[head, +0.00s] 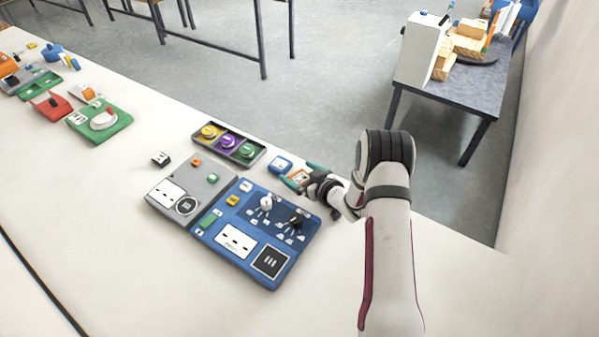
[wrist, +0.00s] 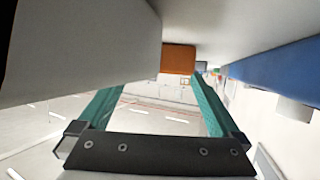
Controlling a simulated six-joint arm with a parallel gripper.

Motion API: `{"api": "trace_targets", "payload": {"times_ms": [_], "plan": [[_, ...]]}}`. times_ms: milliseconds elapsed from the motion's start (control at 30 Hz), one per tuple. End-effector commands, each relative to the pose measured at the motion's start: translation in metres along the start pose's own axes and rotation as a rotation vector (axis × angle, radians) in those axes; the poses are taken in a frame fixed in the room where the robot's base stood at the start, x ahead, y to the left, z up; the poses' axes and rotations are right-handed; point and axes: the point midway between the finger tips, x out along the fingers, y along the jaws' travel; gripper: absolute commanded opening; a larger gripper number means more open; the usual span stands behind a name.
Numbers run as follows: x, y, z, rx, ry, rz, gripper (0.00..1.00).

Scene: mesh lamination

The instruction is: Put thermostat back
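A small orange-and-white block (head: 298,175) lies on the white table beside the blue panel's far corner. A small blue-and-white piece (head: 280,164) lies just left of it. I cannot tell for sure which piece is the thermostat. My gripper (head: 303,174) is low at the block, with its teal fingers on either side. In the wrist view the fingers are spread apart, with an orange face (wrist: 178,58) between and beyond their tips; contact is not clear. The blue panel (head: 262,225) carries knobs, switches, a white socket plate and a dark square.
A grey panel (head: 200,179) adjoins the blue one. A dark tray (head: 225,147) with yellow, purple and green round pieces stands behind. A pale grey body (wrist: 80,50) fills the wrist view's left. More coloured boards lie far left. The near table is clear.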

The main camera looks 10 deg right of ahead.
Motion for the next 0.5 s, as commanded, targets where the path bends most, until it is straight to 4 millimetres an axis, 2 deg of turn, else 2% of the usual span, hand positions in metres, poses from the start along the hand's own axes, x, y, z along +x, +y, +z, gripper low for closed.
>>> {"api": "trace_targets", "payload": {"times_ms": [233, 333, 367, 500], "plan": [[-0.001, 0.000, -0.002, -0.001, 0.000, 0.000, 0.99], [-0.004, 0.000, -0.012, -0.002, 0.002, 0.000, 0.99], [-0.009, 0.001, -0.012, 0.000, -0.001, 0.001, 0.99], [-0.049, 0.002, -0.012, 0.002, -0.001, 0.005, 0.99]]}}
